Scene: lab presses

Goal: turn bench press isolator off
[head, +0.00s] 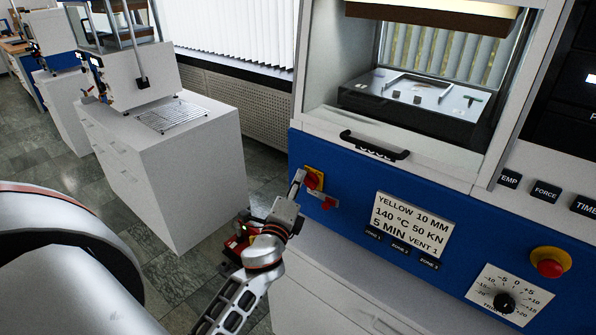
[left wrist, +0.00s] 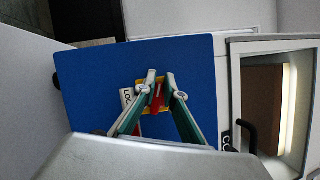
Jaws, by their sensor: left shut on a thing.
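The bench press isolator is a red handle (left wrist: 156,97) on a yellow plate (left wrist: 139,84), set in the blue front panel of the press. The fingers (left wrist: 162,92) cover part of the plate. A white label beside the plate is partly hidden in the left wrist view. My right gripper is not in view.
A sign (head: 414,226) with yellow, temperature and force settings is right of the isolator. A red emergency button (head: 550,268) and a black dial (head: 504,302) are farther right. A black door handle (head: 375,147) juts out above. A white cabinet (head: 190,175) stands left across a floor gap.

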